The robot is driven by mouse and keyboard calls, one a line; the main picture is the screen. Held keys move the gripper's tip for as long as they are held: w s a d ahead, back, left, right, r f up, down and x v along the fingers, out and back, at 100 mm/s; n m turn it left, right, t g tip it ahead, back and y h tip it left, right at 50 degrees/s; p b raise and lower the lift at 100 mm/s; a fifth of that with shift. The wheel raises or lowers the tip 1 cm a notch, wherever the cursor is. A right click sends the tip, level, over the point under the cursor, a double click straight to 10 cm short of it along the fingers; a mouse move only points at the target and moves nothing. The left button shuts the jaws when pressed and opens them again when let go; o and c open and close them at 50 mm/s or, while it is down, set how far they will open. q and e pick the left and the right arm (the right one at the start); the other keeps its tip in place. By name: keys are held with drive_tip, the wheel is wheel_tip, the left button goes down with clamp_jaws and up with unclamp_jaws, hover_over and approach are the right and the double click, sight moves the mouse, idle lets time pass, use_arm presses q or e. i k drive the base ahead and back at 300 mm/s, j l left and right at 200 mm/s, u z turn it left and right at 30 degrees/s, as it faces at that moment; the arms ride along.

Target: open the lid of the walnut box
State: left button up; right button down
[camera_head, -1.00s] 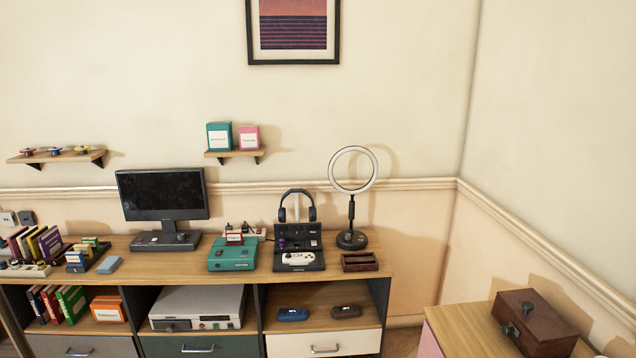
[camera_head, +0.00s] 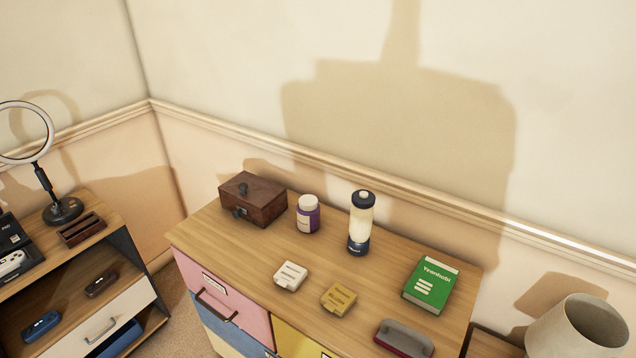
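The walnut box (camera_head: 254,203) is a dark brown wooden box at the back left of the dresser top. Its lid (camera_head: 252,189) is shut and has a dark knob on top. A dark latch or clasp (camera_head: 239,212) shows on its front face. Neither of my grippers is in the picture.
On the wooden dresser top (camera_head: 215,258) stand a purple-labelled jar (camera_head: 308,215) just right of the box, a bottle (camera_head: 361,222), white and yellow cartridges, a green book (camera_head: 430,285) and a grey-red object (camera_head: 404,340). A wall runs behind. A desk (camera_head: 75,255) stands left.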

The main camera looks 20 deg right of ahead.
sight(257, 192)
drive_tip(key=z, duration=0.85)
drive_tip(key=i+j+z, duration=0.15)
drive_tip(key=j+z, duration=0.35)
drive_tip(key=j, duration=0.15)
drive_tip(key=j+z, duration=0.45)
drive_tip(key=j, duration=0.25)
drive_tip(key=i, duration=0.05)
